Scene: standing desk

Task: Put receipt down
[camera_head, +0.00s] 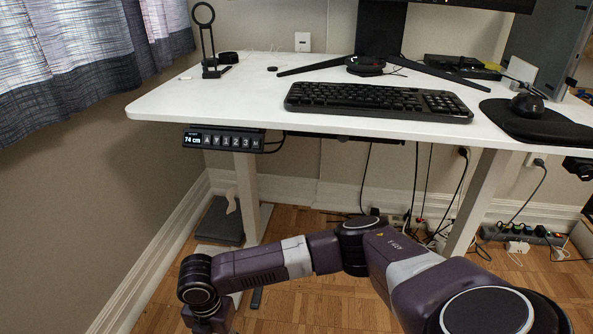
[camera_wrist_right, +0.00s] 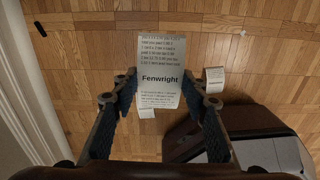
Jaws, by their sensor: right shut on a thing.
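The receipt (camera_wrist_right: 161,60) is a pale paper strip with printed lines and the word "Fenwright", seen between the fingers in the right wrist view. My right gripper (camera_wrist_right: 160,84) is shut on it, with the two fingers at its sides. The floor shows behind the paper; I cannot tell how far below it is. Curled pale paper parts (camera_wrist_right: 214,80) show beside the right finger. In the head view my right arm reaches low across to the left, and its fingers and the receipt are cut off. My left gripper is not in view.
A white standing desk (camera_head: 240,103) carries a keyboard (camera_head: 375,100), a mouse (camera_head: 527,104) and a black stand (camera_head: 208,45). A dark flat box (camera_head: 215,222) lies by the left desk leg. Cables and a power strip (camera_head: 515,237) lie under the desk. Parquet floor shows open.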

